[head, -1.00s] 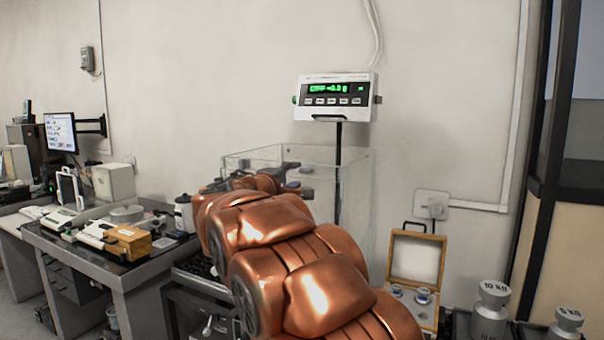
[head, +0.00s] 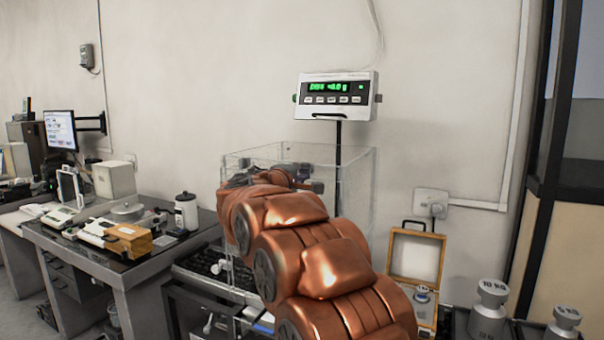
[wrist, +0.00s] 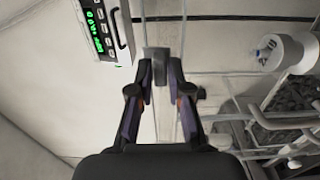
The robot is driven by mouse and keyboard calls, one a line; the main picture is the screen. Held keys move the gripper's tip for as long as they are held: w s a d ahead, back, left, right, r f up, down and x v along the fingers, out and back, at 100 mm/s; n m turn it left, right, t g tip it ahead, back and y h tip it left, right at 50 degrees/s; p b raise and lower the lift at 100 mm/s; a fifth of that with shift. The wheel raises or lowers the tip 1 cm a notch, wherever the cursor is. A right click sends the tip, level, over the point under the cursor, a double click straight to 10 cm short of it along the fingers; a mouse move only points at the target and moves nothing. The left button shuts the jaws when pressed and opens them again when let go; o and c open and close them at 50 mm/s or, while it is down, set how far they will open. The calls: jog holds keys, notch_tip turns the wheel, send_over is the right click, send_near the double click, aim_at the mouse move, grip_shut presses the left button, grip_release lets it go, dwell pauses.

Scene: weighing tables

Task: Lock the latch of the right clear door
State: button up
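The clear case (head: 350,205) stands behind my arm in the head view, with its transparent panels and edges showing. My gripper (head: 312,180) is at the case's upper part, mostly hidden by my copper arm. In the wrist view, my gripper's (wrist: 160,74) two dark fingers converge on either side of a small grey block (wrist: 155,53), which may be the door's latch. Whether the fingertips touch it or stand just clear of it cannot be told. I cannot make out the latch in the head view, nor whether it is locked.
A weight display (head: 338,97) with green digits stands on a dark post behind the case. A bench (head: 120,265) with instruments and a white jar (head: 186,212) is at the left. An open wooden weight box (head: 416,258) and large metal weights (head: 490,308) are at the right.

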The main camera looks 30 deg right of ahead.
grip_shut()
jog(key=shift+n, duration=0.3)
jog(key=n+p, duration=1.7)
jog(key=p, duration=0.1)
jog(key=shift+f+n, duration=0.1)
jog(key=shift+n, duration=0.2)
dwell(0.4)
jog(key=o, duration=0.5)
grip_release()
jog(key=shift+a, duration=0.15)
